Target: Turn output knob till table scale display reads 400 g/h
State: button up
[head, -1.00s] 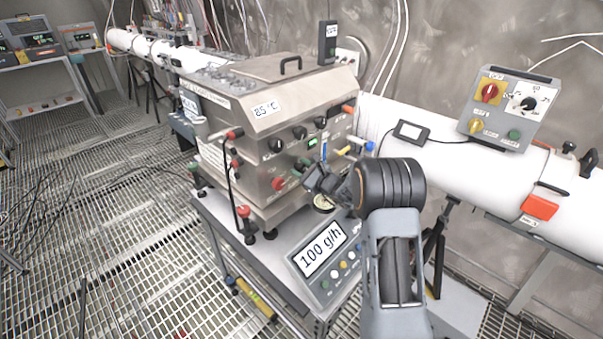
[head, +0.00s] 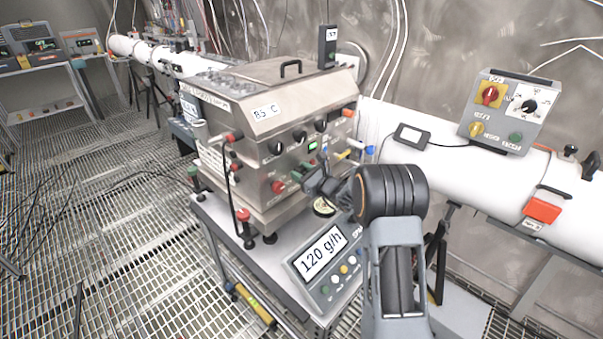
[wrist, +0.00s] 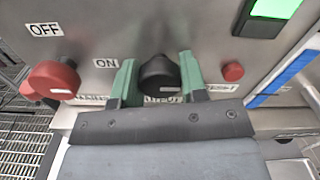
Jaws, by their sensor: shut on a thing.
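The output knob (wrist: 160,75) is black and round, on the steel front panel of the machine (head: 262,125). In the wrist view my gripper (wrist: 159,82) has its two green fingers on either side of the knob, shut on it. The label under the knob is partly hidden by my gripper. In the head view my gripper (head: 312,178) is at the right part of the machine's front, and my arm hides the knob there. The table scale display (head: 321,254) on the cart reads 120 g/h.
A red knob (wrist: 54,80) between OFF and ON labels is left of my gripper. A small red button (wrist: 233,72) is close on the right, with a lit green switch (wrist: 275,8) above. A white pipe (head: 440,170) with a grey control box (head: 506,110) runs along the wall.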

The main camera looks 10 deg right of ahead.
jog(key=o, duration=0.9)
jog(key=b+v, duration=0.2)
jog(key=v, duration=1.1)
jog(key=shift+s+d+b, duration=0.25)
jog(key=shift+s+b, duration=0.05)
jog(key=shift+b, duration=0.1)
